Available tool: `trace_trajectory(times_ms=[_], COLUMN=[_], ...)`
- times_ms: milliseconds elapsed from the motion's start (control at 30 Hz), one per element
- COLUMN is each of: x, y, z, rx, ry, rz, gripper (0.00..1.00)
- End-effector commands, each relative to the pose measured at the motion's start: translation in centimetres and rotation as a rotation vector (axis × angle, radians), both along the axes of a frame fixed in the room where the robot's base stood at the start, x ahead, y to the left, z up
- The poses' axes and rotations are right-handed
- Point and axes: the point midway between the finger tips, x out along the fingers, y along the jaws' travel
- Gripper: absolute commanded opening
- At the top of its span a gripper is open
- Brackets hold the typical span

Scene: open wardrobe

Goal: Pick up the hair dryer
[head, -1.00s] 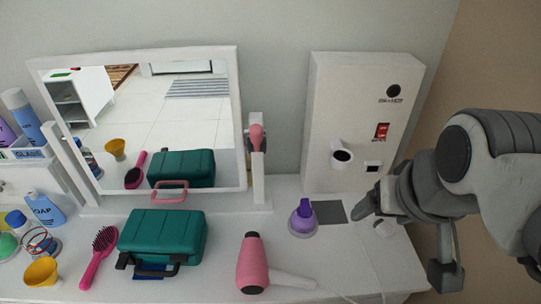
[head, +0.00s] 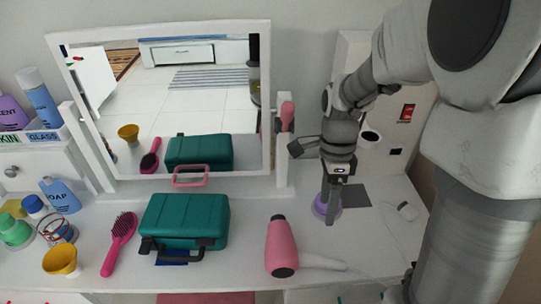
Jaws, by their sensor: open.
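The pink hair dryer (head: 281,246) lies on the white tabletop at the front, right of the teal case. Its dark end faces the front, and its pale handle (head: 323,262) points right. My gripper (head: 331,208) is above the table, behind and to the right of the hair dryer, apart from it.
The teal case (head: 184,220) and a pink hairbrush (head: 120,240) lie left of the dryer. A yellow cup (head: 60,262) stands further left. A mirror (head: 165,100) stands behind. A white mouse-like object (head: 407,211) lies at right. The table's front edge is close to the dryer.

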Motion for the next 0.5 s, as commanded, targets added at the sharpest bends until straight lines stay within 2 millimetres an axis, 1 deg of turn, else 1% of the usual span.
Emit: trace_trajectory(times_ms=[33, 167, 267, 500], x=[0.1, 0.1, -0.3, -1.5], y=[0.0, 0.0, 0.0, 0.2], z=[-0.6, -1.6, -3.1, -8.3], rx=[-0.005, -0.011, -0.011, -0.011], ry=[0.015, 0.030, 0.032, 0.033], rz=[-0.029, -0.063, -0.065, -0.065], gripper=[0.76, 0.76, 0.76, 0.76])
